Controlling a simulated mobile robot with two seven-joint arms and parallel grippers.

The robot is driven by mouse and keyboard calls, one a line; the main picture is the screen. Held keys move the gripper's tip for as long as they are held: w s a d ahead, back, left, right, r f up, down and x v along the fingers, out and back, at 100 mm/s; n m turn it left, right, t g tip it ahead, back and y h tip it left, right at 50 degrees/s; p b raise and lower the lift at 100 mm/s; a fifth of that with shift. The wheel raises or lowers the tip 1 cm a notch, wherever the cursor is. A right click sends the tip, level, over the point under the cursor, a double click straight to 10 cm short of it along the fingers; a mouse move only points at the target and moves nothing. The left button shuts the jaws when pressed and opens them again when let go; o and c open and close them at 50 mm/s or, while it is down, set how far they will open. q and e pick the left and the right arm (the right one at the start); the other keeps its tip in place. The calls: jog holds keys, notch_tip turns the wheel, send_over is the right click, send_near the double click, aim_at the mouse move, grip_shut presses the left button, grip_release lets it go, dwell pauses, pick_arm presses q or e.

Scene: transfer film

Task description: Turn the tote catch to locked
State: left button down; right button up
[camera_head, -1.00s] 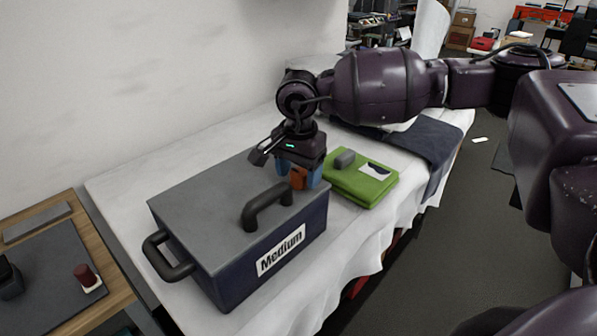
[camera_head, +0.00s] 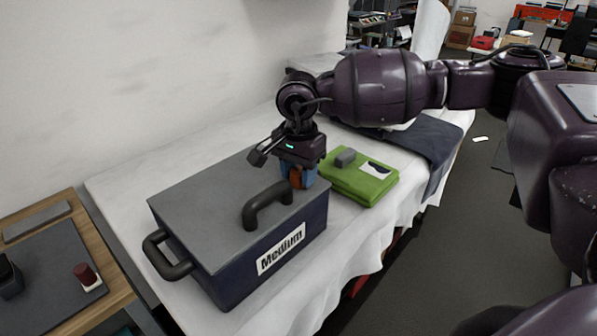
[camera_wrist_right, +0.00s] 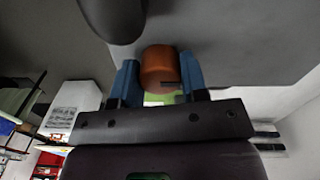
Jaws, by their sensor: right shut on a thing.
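The tote (camera_head: 195,215) is a dark blue box with a grey lid, a black top handle (camera_head: 267,203), a side handle (camera_head: 166,256) and a "Medium" label (camera_head: 281,249). It stands on a white-covered table. The orange catch (camera_head: 296,179) is at its far right end, partly hidden by the blue fingers. My right gripper (camera_head: 297,183) points down there, shut on the catch. In the right wrist view the orange catch (camera_wrist_right: 159,66) sits between the two blue fingers and bears a short dark mark. My left gripper is not in view.
A dark blue cloth (camera_head: 437,150) hangs over the table edge. A wooden side table (camera_head: 92,233) with a red knob (camera_head: 86,275) stands at left.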

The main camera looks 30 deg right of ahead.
jog(key=shift+m, duration=0.3)
jog(key=m+b, duration=0.1)
jog(key=m, duration=0.2)
jog(key=shift+f+m, duration=0.1)
jog(key=shift+m, duration=0.3)
jog(key=m+b, duration=0.1)
jog(key=m, duration=0.9)
jog(key=shift+m, duration=1.7)
